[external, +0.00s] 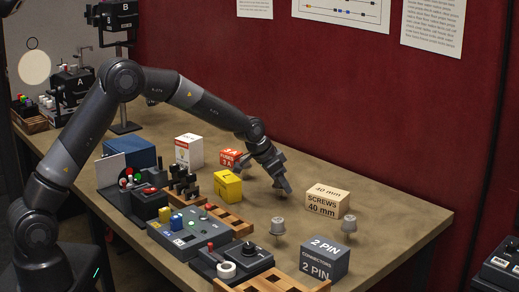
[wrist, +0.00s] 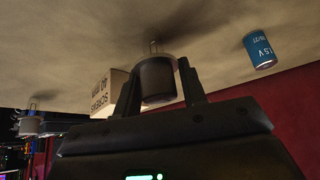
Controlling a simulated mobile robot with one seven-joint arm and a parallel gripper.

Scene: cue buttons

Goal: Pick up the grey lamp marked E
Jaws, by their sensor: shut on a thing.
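My gripper (external: 286,190) is low over the table near its back edge. In the wrist view, my gripper (wrist: 160,88) has its two fingers on either side of a grey lamp (wrist: 158,82), shut on it. This lamp is a dark grey cylinder with a paler rim and thin wire pins. No letter is readable on it, and the gripper hides it in the external view. Two other grey lamps stand on the table, one at front centre (external: 278,227) and one at right (external: 349,224). Their markings are too small to read.
The screws box (external: 327,201) stands right of my gripper and the yellow block (external: 228,186) left of it. A blue cylinder (wrist: 260,48) is near the held lamp in the wrist view. The connectors box (external: 325,259) is at front right. The red wall rises behind.

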